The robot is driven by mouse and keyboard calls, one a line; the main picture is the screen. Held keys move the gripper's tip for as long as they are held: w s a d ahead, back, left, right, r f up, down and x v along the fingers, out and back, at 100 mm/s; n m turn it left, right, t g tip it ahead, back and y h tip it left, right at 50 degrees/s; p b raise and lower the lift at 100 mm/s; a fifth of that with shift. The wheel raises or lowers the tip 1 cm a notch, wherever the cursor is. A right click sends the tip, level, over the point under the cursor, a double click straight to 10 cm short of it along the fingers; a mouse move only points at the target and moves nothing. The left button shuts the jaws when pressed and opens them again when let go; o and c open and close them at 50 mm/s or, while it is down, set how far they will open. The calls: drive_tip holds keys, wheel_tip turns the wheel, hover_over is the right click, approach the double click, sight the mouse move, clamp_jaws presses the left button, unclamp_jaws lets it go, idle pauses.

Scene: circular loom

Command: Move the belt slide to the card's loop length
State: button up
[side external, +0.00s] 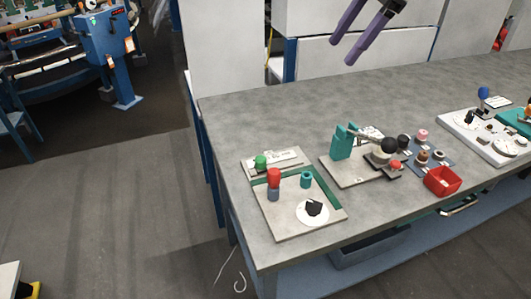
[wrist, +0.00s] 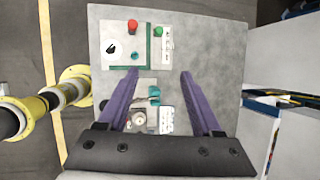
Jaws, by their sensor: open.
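A green knob (side external: 261,162) sits near the left end of a pale narrow strip with a light marked plate (side external: 285,158), at the back of the left board. I take the knob for the belt slide, but cannot be sure. In the wrist view the green knob (wrist: 157,31) is at the top end of the strip (wrist: 167,45). The plate's markings are too small to read, and I cannot tell which piece is the card. My gripper (side external: 344,51) is open and empty, high above the table. Its purple fingers (wrist: 158,73) also show in the wrist view, well apart from everything.
The left board (side external: 283,230) carries a red-topped post (side external: 274,175), a teal cylinder (side external: 306,179) and a white disc with a black piece. A teal upright fixture (side external: 342,142), a red box (side external: 443,181) and a white board (side external: 480,140) stand rightward. The table's back is clear.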

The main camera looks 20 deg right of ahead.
drive_tip(key=w+a+f+g, duration=0.1)
drive_tip(key=w+a+f, duration=0.5)
drive_tip(key=f, duration=0.3)
drive_tip(key=g, duration=0.2)
approach(262, 157)
drive_tip(key=x, duration=0.9)
drive_tip(key=shift+a, duration=0.1)
drive_tip(key=shift+r, duration=0.1)
drive_tip(key=shift+c, duration=0.2)
clamp_jaws()
